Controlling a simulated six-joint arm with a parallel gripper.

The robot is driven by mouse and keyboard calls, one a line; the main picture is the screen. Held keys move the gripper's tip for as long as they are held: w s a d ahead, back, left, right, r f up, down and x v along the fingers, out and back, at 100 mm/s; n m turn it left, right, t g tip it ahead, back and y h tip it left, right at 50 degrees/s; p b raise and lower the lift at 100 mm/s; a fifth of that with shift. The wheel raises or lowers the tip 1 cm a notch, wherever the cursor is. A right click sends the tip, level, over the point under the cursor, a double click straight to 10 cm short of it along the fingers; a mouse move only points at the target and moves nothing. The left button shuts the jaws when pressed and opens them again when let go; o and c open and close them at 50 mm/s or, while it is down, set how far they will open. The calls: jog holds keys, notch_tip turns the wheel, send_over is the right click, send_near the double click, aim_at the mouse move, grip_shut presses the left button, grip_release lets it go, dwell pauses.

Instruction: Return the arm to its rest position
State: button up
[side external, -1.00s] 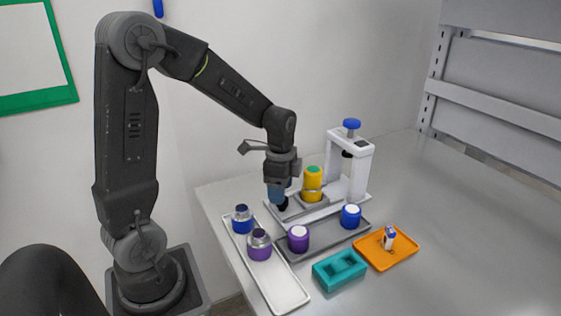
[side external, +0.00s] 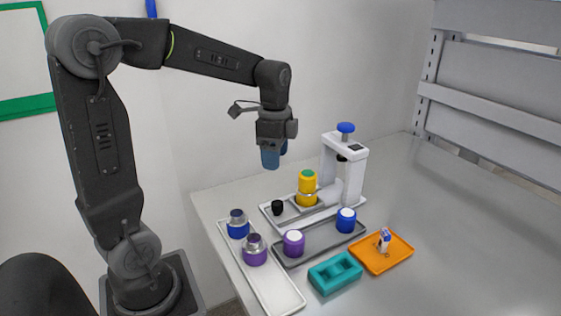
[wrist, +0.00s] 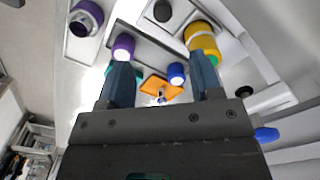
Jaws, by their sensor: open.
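My gripper (side external: 272,155) hangs in the air above the back of the table, with its blue fingers pointing down. In the wrist view its two fingers (wrist: 160,85) stand wide apart with nothing between them. Below it in the side view is a white press stand (side external: 327,185) with a blue knob. A yellow cylinder with a green top (side external: 307,183) stands on the press base, and a small black piece (side external: 277,208) is beside it. My gripper is clear of all of these.
A white tray (side external: 281,296) holds blue (side external: 238,228) and purple (side external: 255,254) metal-topped containers. A grey tray (side external: 315,240) holds purple (side external: 293,243) and blue (side external: 346,220) white-topped ones. A teal block (side external: 335,273) and an orange tray (side external: 397,258) with a small item are in front. The right table is bare.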

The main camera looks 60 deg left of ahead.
jog(key=s+d+r+n+t, duration=0.1)
jog(key=s+d+n+t, duration=0.4)
jog(key=s+d+n, duration=0.4)
jog(key=shift+s+d+r+t, duration=0.3)
jog(key=shift+s+d+r, duration=0.05)
jog(key=shift+s+d, duration=1.4)
jog(key=shift+a, duration=0.1)
